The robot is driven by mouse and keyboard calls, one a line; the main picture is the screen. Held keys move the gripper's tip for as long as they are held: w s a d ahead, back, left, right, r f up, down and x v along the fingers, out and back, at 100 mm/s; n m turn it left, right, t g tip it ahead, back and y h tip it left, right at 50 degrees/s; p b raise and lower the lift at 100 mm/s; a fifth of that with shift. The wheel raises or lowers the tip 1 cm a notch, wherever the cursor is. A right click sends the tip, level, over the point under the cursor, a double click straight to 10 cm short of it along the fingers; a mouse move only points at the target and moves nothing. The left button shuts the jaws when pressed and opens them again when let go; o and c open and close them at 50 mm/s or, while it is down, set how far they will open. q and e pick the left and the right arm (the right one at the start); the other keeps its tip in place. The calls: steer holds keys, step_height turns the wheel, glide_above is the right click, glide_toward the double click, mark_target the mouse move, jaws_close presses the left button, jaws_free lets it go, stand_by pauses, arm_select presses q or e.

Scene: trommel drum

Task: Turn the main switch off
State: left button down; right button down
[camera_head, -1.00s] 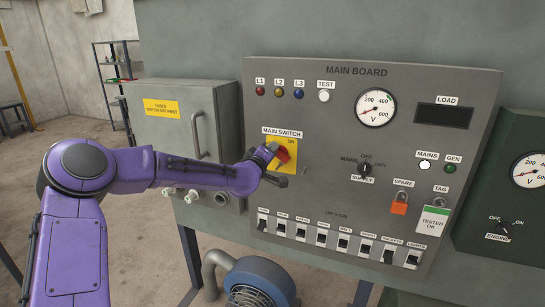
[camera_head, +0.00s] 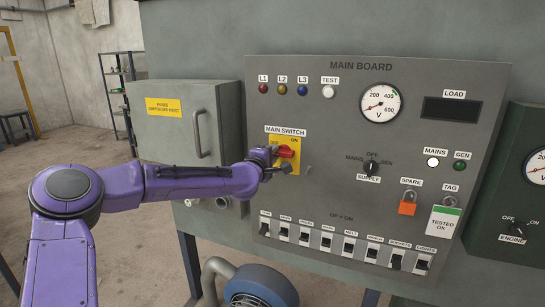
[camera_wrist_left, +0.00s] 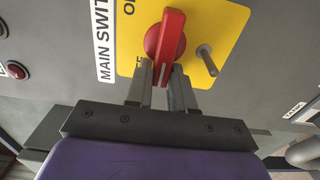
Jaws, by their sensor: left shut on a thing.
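The main switch is a red handle (camera_head: 287,152) on a yellow plate (camera_head: 292,168), under the MAIN SWITCH label. The handle lies roughly level in the head view. In the wrist view the red handle (camera_wrist_left: 166,38) stands nearly upright in the picture, with one of my fingers on each side of its near end. My left gripper (camera_wrist_left: 161,88) is shut on the handle; it also shows in the head view (camera_head: 275,158). My right gripper is not in view.
A grey metal pin (camera_wrist_left: 206,60) sticks out beside the handle. The voltmeter (camera_head: 380,103) needle points low left. A grey box (camera_head: 187,117) with a pull handle stands left of the board. A row of breaker switches (camera_head: 343,243) is below. A blue motor (camera_head: 261,287) stands underneath.

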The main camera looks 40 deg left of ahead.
arm_select(q)
steer(key=shift+f, duration=0.1)
steer(key=c, duration=1.1)
jaws_free()
steer(key=shift+o, duration=0.2)
steer(key=p+v, duration=0.6)
steer(key=v, duration=0.4)
steer(key=shift+s, duration=0.2)
steer(key=shift+d, duration=0.1)
